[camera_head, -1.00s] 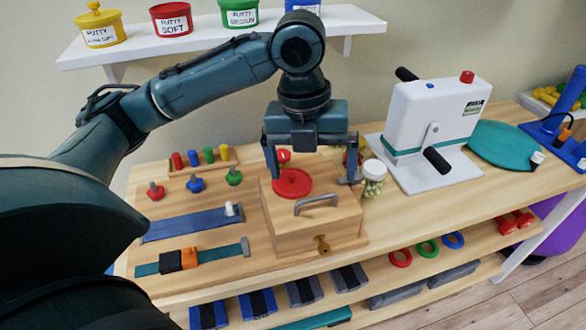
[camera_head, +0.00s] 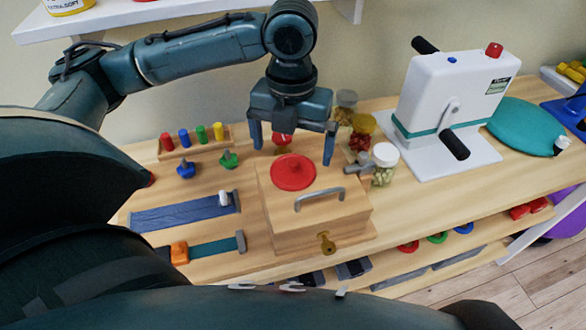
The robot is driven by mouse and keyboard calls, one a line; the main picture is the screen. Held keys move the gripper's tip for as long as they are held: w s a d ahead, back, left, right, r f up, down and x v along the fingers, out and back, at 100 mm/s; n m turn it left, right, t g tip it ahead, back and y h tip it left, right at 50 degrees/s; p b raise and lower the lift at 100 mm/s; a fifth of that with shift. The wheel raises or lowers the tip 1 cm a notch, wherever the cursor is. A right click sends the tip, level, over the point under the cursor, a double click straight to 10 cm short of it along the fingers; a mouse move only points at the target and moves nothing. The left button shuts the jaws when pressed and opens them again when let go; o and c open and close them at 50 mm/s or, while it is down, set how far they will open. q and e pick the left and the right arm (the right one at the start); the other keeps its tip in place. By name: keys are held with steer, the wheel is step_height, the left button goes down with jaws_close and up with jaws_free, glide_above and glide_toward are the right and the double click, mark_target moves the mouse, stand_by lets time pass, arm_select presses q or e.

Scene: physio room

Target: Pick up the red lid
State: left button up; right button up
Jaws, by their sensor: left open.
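The red lid (camera_head: 293,172) is a round flat disc with a small raised knob. It lies on top of a wooden box (camera_head: 318,222) with a grey handle and a brass-coloured key or latch in front. My left gripper (camera_head: 291,152) is open and points down, its two fingers apart, above and slightly behind the lid in the picture. Nothing shows between its fingers except a small red object (camera_head: 282,139) seen behind them. My right gripper is not in view.
Jars (camera_head: 384,163) stand right of the box, close to the left gripper's right finger. A white crank machine (camera_head: 455,100) stands further right. A peg rack (camera_head: 194,140), knobs and blue straps lie to the left. A wall shelf (camera_head: 150,18) hangs above.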

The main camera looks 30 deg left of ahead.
mark_target(292, 163)
arm_select(q)
step_height(292, 163, down, 5)
steer(key=shift+w+f, duration=0.1)
steer(key=shift+f, duration=0.05)
steer(key=c, duration=0.9)
steer(key=shift+c, duration=0.2)
